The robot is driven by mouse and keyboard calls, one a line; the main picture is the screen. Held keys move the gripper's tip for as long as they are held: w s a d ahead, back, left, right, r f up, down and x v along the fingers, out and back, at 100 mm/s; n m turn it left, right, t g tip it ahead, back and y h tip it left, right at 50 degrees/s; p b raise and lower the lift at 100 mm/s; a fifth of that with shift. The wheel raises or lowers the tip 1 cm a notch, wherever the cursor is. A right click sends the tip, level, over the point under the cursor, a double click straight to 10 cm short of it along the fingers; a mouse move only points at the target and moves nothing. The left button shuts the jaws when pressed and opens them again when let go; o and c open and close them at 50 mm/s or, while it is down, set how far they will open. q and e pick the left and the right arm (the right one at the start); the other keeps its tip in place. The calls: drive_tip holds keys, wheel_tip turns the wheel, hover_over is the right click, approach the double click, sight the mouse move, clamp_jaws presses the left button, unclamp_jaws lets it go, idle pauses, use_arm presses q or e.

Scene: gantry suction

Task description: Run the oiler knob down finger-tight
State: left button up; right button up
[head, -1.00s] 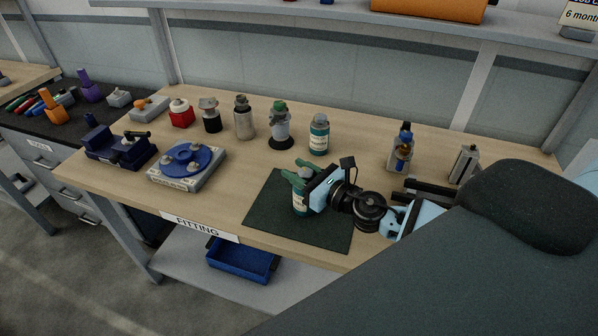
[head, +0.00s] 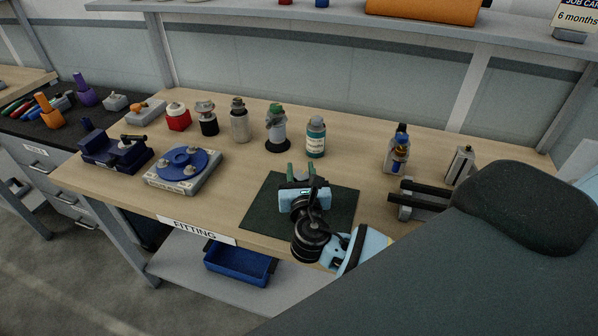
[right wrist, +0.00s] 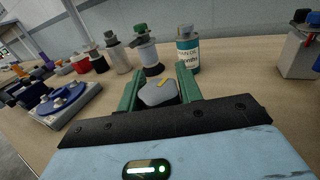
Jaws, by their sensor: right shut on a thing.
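My right gripper (head: 301,174) is over the dark green mat (head: 263,208) at the front of the bench. My left gripper is not in view.
Behind the mat stand a teal bottle (head: 316,138) and several other small fittings. A blue disc fixture (head: 184,166) is to the left. A grey holder with black bars (head: 420,198) is to the right. A blue bin (head: 240,262) sits on the lower shelf.

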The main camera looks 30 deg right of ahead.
drive_tip(key=m+g+h, duration=0.4)
drive_tip(key=h, duration=0.1)
drive_tip(key=shift+s+d+m+h, duration=0.2)
drive_tip(key=shift+m+h, duration=0.1)
drive_tip(key=shift+m, duration=0.1)
drive_tip(key=m+g+h, duration=0.1)
drive_tip(key=g, duration=0.1)
drive_tip(key=m+g+h, duration=0.1)
drive_tip(key=m+g, duration=0.1)
drive_tip(key=m+g+h, duration=0.1)
drive_tip(key=g, duration=0.2)
drive_tip(key=shift+s+d+r+m+h, duration=0.1)
drive_tip(key=shift+s+d+m+h, duration=0.2)
drive_tip(key=shift+s, duration=0.05)
idle(0.5)
drive_tip(key=o, duration=1)
drive_tip(key=shift+b+v, duration=0.3)
drive_tip(key=shift+v, duration=3.65)
